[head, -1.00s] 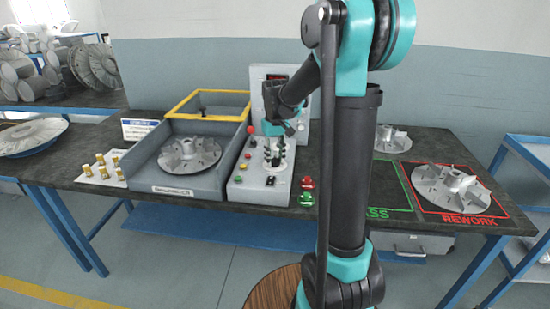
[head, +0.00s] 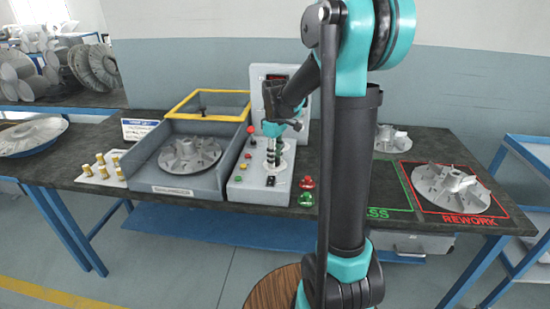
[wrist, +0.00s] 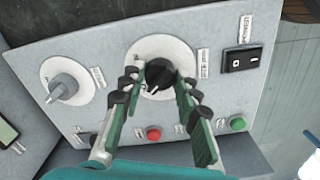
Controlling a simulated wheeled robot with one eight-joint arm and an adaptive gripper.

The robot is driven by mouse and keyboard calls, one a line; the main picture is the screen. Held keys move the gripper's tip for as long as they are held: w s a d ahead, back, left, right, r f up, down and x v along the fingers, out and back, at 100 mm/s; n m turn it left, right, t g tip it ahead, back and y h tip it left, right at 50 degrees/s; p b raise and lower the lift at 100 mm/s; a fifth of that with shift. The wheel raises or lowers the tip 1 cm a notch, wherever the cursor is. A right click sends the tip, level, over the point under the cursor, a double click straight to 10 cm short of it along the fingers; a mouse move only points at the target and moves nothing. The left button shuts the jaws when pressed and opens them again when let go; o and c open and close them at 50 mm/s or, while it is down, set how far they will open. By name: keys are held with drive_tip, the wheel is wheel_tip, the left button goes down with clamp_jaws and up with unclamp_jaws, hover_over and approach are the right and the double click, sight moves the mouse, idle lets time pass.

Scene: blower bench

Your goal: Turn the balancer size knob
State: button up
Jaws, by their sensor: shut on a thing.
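A black knob (wrist: 158,77) on a white round dial (wrist: 170,48) sits on the grey balancer control panel (wrist: 110,45) in the wrist view. My gripper (wrist: 161,76) is shut on this knob, with one green-padded finger at each side. A second knob (wrist: 63,88), grey with a pointer shape, sits on its own white dial to the left. The small labels are too blurred to read, so I cannot tell by text which is the size knob. In the head view my gripper (head: 274,160) points down at the control box (head: 248,187), and its fingers hide the knob.
A black rocker switch (wrist: 242,57), a red button (wrist: 153,134) and a green button (wrist: 237,124) surround the knob. The balancer tray (head: 205,185) with a finned impeller (head: 190,155) stands left of the control box. Red and green domed pieces (head: 306,190) stand to its right.

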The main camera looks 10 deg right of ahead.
idle(0.4)
drive_tip(key=o, duration=1.2)
drive_tip(key=shift+c, duration=0.2)
wheel_tip(320, 180, up, 12)
